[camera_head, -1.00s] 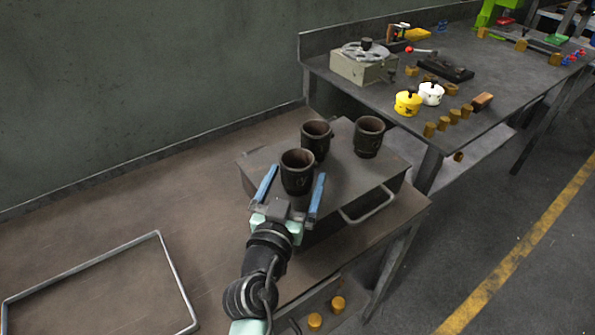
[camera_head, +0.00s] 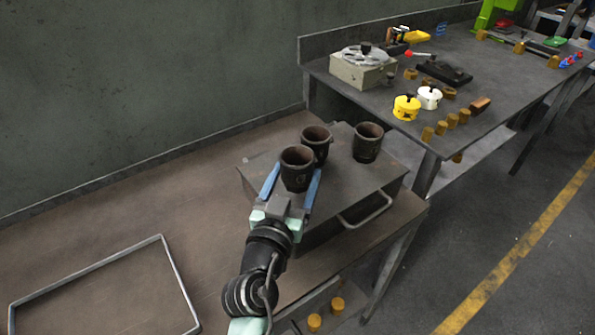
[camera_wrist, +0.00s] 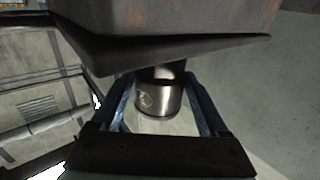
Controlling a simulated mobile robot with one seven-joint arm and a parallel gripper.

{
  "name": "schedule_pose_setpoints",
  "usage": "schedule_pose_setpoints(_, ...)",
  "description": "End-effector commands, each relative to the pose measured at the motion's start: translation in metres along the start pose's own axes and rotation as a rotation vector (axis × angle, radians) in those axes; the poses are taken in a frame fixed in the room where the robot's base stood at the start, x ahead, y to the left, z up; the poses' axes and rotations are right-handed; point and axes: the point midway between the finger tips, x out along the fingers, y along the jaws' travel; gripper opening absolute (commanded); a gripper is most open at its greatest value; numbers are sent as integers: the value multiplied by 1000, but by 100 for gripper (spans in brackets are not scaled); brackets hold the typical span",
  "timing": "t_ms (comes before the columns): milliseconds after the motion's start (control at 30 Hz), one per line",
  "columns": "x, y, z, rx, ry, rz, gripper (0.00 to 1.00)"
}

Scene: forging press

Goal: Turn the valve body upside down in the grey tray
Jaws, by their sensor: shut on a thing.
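Three dark, cup-shaped metal parts with open tops stand upright on a grey box in the head view; I take them to be valve bodies. My gripper (camera_head: 293,182) is shut on the nearest valve body (camera_head: 297,160), one blue finger on each side. In the wrist view this valve body (camera_wrist: 156,100) shows between the fingers, partly hidden by a dark slab edge. I cannot tell whether it touches the box top. A thin grey rectangular frame (camera_head: 175,275) lies on the brown bench at the left, perhaps the rim of the grey tray; nothing shows inside it.
The other two parts (camera_head: 316,142) (camera_head: 368,143) stand close behind and to the right on the grey box (camera_head: 345,190), which has a front handle (camera_head: 367,212). A second bench (camera_head: 400,118) holds pots and tools. The bench between box and frame is clear.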

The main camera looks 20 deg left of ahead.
Motion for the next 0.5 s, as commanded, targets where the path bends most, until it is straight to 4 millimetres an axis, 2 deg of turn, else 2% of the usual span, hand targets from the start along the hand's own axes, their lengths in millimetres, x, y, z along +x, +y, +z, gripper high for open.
schedule_pose_setpoints(33,0,0,-10,0,5,-1,24)
schedule_pose_setpoints(500,0,0,-47,-1,6,-1,24)
